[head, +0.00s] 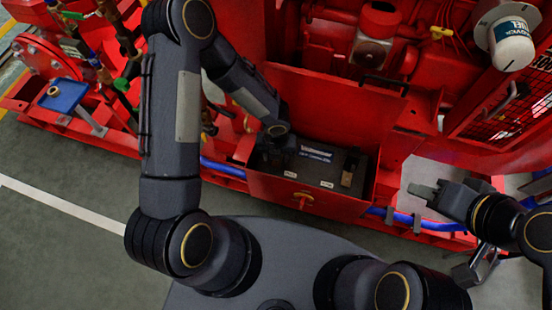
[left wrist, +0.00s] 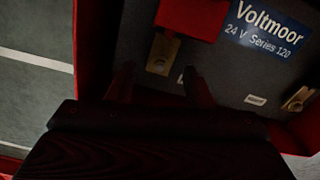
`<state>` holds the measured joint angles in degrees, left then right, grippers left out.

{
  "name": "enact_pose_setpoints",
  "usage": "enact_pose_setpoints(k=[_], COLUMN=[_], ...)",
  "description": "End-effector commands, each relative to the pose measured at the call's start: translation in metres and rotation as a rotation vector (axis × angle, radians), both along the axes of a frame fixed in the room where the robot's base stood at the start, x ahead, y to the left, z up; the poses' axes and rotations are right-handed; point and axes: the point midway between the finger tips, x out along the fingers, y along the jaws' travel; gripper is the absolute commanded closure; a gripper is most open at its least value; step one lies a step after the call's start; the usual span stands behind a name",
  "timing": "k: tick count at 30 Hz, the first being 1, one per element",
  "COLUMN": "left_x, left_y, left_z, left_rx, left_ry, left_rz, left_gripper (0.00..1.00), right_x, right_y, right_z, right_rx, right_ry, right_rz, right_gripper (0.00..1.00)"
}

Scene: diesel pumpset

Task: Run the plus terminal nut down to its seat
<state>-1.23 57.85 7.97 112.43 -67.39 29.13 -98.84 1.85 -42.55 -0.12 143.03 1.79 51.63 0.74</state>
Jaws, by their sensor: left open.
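The battery (head: 315,172) sits in an open red box. Its "Voltmoor 24 V" label (left wrist: 268,28) shows in the left wrist view. A red block (left wrist: 190,18) and a brass terminal piece (left wrist: 162,52) with a small round dark spot lie at the top of that view; I cannot tell whether the spot is the plus terminal nut. My left gripper (left wrist: 160,76) is open, its two dark fingers just below the brass piece with nothing visible between them. In the head view my left arm hides that terminal. My right gripper (head: 422,191) is right of the box, apart from the battery.
The red box wall (head: 285,195) encloses the battery closely. A second brass terminal (left wrist: 298,98) stands at the battery's other end. A blue tray (head: 70,96) with a small brass-coloured ring is at the far left. A blue hose (head: 222,169) runs beside the box.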

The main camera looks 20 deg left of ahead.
Motion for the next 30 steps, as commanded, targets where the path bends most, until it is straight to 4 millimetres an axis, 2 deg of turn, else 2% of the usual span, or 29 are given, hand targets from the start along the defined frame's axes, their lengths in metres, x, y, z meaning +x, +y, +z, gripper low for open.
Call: enact_pose_setpoints(k=[1, 3, 16, 30], left_x=[0.000, 0.000, 0.000, 0.000], left_y=[0.000, 0.000, 0.000, 0.000], left_z=[0.011, 0.018, 0.060, 0.060], left_rx=[0.000, 0.000, 0.000, 0.000], left_ry=[0.000, 0.000, -0.001, 0.000], left_rz=[0.000, -0.001, -0.001, 0.000], left_gripper=[0.53, 0.53, 0.53, 0.53], right_x=[0.000, 0.000, 0.000, 0.000], right_y=[0.000, 0.000, 0.000, 0.000], right_z=[0.010, 0.017, 0.053, 0.053], right_rx=[0.000, 0.000, 0.000, 0.000], right_ry=[0.000, 0.000, 0.000, 0.000], right_rz=[0.000, 0.000, 0.000, 0.000], right_gripper=[0.64, 0.64, 0.64, 0.64])
